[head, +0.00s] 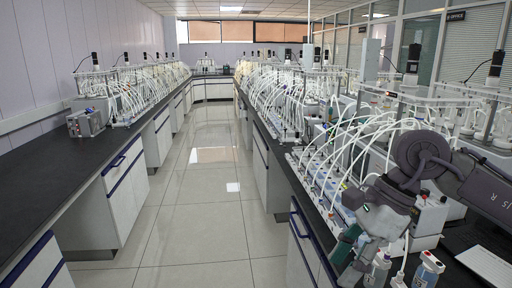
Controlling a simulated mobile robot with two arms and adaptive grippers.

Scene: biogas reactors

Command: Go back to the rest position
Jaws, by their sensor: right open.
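My right gripper (347,252) is at the lower right of the head view, at the front edge of the right-hand black bench (268,132). My dark grey arm reaches it from the right edge of the picture. It is seen partly from behind, and its fingers point down and left. It is open, and I see nothing held in it. My left gripper is not in view.
A white keyboard (487,266) lies farther right. Reactor rigs with many white tubes (335,150) crowd the right bench. The tiled aisle (200,200) and near left bench (50,180) are clear.

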